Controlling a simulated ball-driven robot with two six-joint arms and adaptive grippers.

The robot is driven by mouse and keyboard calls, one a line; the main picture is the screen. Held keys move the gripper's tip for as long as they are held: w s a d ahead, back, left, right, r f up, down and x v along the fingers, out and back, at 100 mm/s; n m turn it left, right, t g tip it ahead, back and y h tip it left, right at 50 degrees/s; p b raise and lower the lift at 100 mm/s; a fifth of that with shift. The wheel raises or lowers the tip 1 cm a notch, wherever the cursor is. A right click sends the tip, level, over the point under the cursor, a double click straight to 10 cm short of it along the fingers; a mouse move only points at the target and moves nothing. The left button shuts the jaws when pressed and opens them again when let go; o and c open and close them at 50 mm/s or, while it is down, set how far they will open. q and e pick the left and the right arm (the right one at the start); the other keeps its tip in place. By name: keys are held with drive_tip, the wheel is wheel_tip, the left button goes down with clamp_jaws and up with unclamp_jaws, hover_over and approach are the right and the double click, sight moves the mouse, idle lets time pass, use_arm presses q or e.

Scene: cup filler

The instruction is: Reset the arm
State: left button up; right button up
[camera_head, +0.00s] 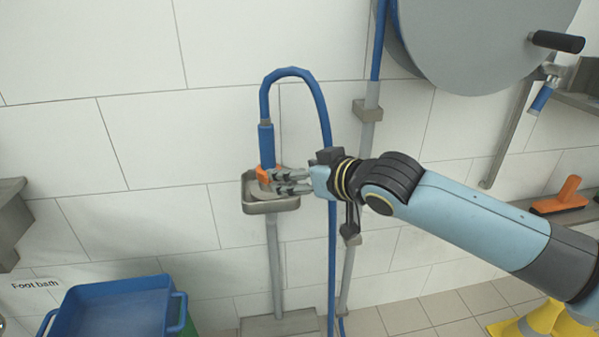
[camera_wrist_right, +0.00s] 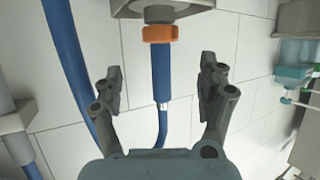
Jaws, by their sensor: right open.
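My right gripper (camera_head: 284,182) reaches in from the right, close beside the blue hose handle (camera_head: 266,146). The handle stands upright on a grey wall-mounted holder (camera_head: 272,207), with an orange collar (camera_head: 262,173) at its lower end. In the right wrist view, my right gripper (camera_wrist_right: 160,84) is open, with its fingers spread on either side of the blue handle (camera_wrist_right: 160,66) and clear of it. The orange collar (camera_wrist_right: 160,34) and the holder (camera_wrist_right: 185,6) show at the top. My left gripper is not in view.
The blue hose (camera_head: 326,112) loops over and hangs down beside a grey pipe (camera_head: 369,120). A large grey reel (camera_head: 480,45) is at upper right. A blue tub (camera_head: 120,310) stands at lower left. An orange squeegee (camera_head: 562,196) is at right.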

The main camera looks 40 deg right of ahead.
drive_tip(key=shift+s+r, duration=0.15)
drive_tip(key=shift+s, duration=0.1)
idle(0.4)
drive_tip(key=s+f+m+g, duration=0.15)
drive_tip(key=s+f, duration=0.25)
drive_tip(key=f, duration=0.5)
drive_tip(key=s+d+f+g, duration=0.1)
drive_tip(key=s+f+g, duration=0.3)
drive_tip(key=f, duration=0.6)
drive_tip(key=s+f+g, duration=0.1)
drive_tip(key=s+f, duration=0.4)
drive_tip(key=f, duration=0.4)
drive_tip(key=s+a+f+g, duration=0.2)
drive_tip(key=s+f, duration=0.4)
drive_tip(key=s, duration=0.4)
drive_tip(key=s+a+f+n+g, duration=0.1)
drive_tip(key=s+a+f+g, duration=0.1)
drive_tip(key=s+f, duration=0.4)
drive_tip(key=s+a+f+n+g, duration=0.1)
drive_tip(key=s+f, duration=0.5)
drive_tip(key=s, duration=1)
drive_tip(key=shift+s+a+f+g, duration=0.25)
drive_tip(key=shift+a+g, duration=0.15)
drive_tip(key=shift+g, duration=0.15)
